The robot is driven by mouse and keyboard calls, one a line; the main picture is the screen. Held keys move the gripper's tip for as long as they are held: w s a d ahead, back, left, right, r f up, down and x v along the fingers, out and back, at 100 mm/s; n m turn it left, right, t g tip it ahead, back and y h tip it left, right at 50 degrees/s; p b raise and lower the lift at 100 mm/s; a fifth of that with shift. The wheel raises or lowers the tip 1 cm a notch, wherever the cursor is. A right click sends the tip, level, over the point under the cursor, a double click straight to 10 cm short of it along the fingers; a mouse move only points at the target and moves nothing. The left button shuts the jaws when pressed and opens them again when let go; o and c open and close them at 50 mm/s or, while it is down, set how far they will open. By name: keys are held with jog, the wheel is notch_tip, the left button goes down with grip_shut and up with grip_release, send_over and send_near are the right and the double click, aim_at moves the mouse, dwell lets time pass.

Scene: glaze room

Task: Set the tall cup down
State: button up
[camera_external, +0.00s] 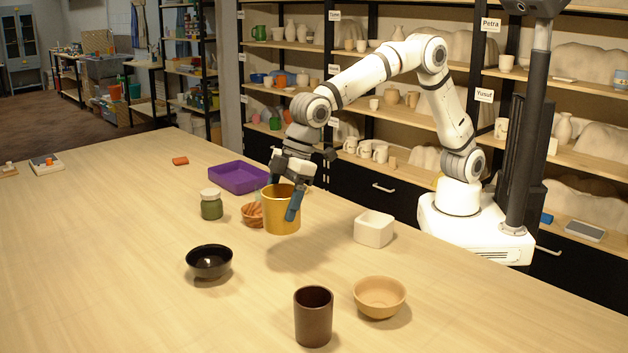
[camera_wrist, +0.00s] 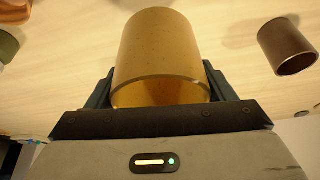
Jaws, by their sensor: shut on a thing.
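The tall cup (camera_external: 281,215) is mustard yellow and upright between the fingers of my gripper (camera_external: 284,200). My gripper is shut on it, with one blue finger showing on its right side. The cup appears to hang above the wooden table, with a shadow on the tabletop below and to its right. In the wrist view the cup (camera_wrist: 160,55) fills the middle, with a dark finger on each side. The far finger is mostly hidden in the external view.
Behind the cup are a striped wooden bowl (camera_external: 252,215), a green jar (camera_external: 211,207) and a purple tray (camera_external: 238,178). A white square dish (camera_external: 373,229), tan bowl (camera_external: 379,297), dark brown cup (camera_external: 313,318) and black bowl (camera_external: 209,262) surround a clear patch of table (camera_external: 290,268).

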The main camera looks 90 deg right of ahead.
jog(key=s+d+m, duration=0.1)
jog(key=d+m, duration=0.2)
jog(key=d, duration=0.8)
jog(key=shift+t+h, duration=0.3)
jog(key=shift+h, duration=0.1)
jog(key=shift+s+d+f, duration=0.1)
jog(key=shift+d+f, duration=0.05)
jog(key=shift+f, duration=2.35)
jog(key=shift+s+d+f, duration=0.1)
jog(key=shift+f, duration=2.4)
jog(key=shift+f, duration=0.15)
jog(key=o, duration=1.2)
